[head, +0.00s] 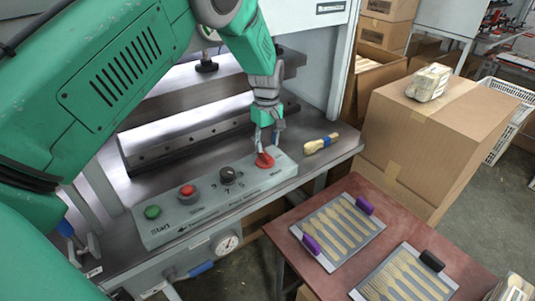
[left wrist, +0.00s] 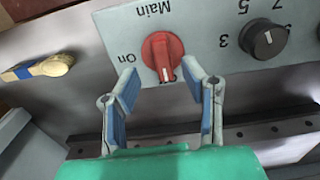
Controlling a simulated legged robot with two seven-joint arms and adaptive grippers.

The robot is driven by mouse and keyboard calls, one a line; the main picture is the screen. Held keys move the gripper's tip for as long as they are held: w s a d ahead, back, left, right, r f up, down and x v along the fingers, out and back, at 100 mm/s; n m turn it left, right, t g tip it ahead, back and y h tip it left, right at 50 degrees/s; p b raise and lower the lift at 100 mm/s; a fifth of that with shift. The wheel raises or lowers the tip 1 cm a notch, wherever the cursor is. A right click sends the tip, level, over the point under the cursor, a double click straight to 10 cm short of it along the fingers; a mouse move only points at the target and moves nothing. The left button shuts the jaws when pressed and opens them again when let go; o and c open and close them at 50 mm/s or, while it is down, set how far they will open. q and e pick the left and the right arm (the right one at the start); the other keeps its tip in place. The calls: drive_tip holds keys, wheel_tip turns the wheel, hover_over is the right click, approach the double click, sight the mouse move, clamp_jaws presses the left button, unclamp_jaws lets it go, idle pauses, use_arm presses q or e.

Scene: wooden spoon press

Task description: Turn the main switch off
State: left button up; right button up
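The red main switch (head: 264,160) is a round knob at the right end of the grey control panel (head: 160,235). In the left wrist view the switch (left wrist: 162,52) has a raised ridge running up and down the picture, with a white mark at its lower end. An upside-down "Main" label is above it and "On" is to its left. My left gripper (head: 267,143) is over the switch. In the left wrist view its fingers (left wrist: 160,72) are apart, with tips on either side of the knob's lower part; contact is unclear. My right gripper is out of view.
The panel also holds a black dial (head: 228,175), a red button (head: 187,191) and a green button (head: 152,212). A yellow-and-blue object (head: 321,143) lies right of the panel. Cardboard boxes (head: 425,140) stand behind.

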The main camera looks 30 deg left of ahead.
sight(267, 154)
use_arm(q)
wheel_tip(267, 154, up, 6)
drive_tip(key=shift+r, duration=0.2)
idle(0.4)
